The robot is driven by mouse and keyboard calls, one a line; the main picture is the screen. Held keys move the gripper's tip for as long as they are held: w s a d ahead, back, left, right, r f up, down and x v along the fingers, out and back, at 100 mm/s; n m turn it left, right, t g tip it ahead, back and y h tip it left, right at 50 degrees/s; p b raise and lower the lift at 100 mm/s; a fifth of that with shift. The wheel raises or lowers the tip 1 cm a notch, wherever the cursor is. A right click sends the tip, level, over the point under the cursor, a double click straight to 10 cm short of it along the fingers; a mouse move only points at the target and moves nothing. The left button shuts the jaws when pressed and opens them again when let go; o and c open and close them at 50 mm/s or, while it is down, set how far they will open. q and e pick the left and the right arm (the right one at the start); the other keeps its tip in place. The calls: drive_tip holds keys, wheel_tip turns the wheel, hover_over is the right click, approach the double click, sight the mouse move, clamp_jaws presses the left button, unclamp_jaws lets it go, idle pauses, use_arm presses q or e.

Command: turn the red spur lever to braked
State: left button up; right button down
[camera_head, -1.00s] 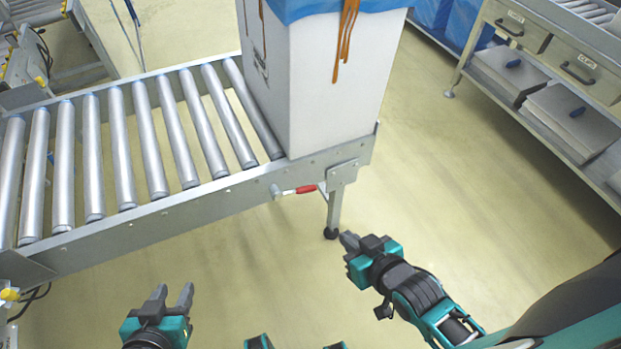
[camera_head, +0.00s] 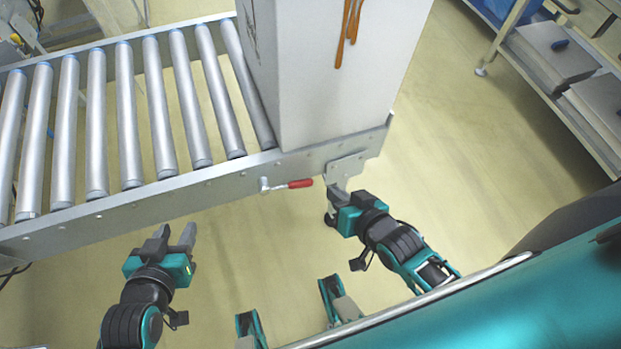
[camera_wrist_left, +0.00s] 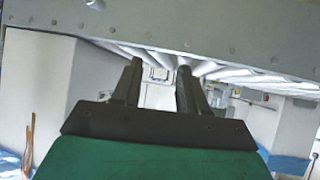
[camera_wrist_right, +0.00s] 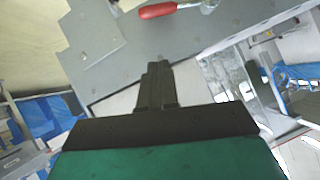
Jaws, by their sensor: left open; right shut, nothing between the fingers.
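The red spur lever (camera_head: 299,184) sticks out to the right, roughly level, from its pivot on the side rail of the roller conveyor (camera_head: 222,185). In the right wrist view the red lever (camera_wrist_right: 158,11) shows at the top, beyond my fingertips and apart from them. My right gripper (camera_head: 333,193) is shut and empty, to the right of the lever and slightly below it in the picture. My left gripper (camera_head: 177,234) is open and empty, below the rail and left of the lever. The left wrist view shows its two fingers (camera_wrist_left: 156,65) apart under the rail.
A tall white box (camera_head: 335,90) with orange-brown strips on its side stands at the right end of the rollers. A metal shelf unit (camera_head: 545,70) is at the upper right. The floor (camera_head: 475,150) between them is clear.

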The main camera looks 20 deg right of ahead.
drive_tip(key=b, duration=0.3)
hover_over(310, 185)
drive_tip(key=s, duration=0.3)
wheel_tip(310, 185, down, 5)
drive_tip(key=shift+w+f+b, duration=0.25)
drive_tip(key=shift+f, duration=0.3)
drive_tip(key=shift+w+f+b, duration=0.2)
drive_tip(key=shift+f+b, duration=0.05)
drive_tip(key=shift+f, duration=0.3)
drive_tip(key=shift+w+a+f, duration=0.15)
drive_tip(key=shift+a+f, duration=0.15)
drive_tip(key=shift+f, duration=0.25)
use_arm(q)
drive_tip(key=f, duration=0.2)
drive_tip(key=d, duration=0.1)
drive_tip(key=shift+w+f+b, duration=0.3)
drive_tip(key=shift+w+f, duration=0.1)
use_arm(e)
drive_tip(key=shift+f, duration=0.15)
use_arm(q)
drive_tip(key=shift+s+f, duration=0.1)
drive_tip(key=shift+s, duration=0.05)
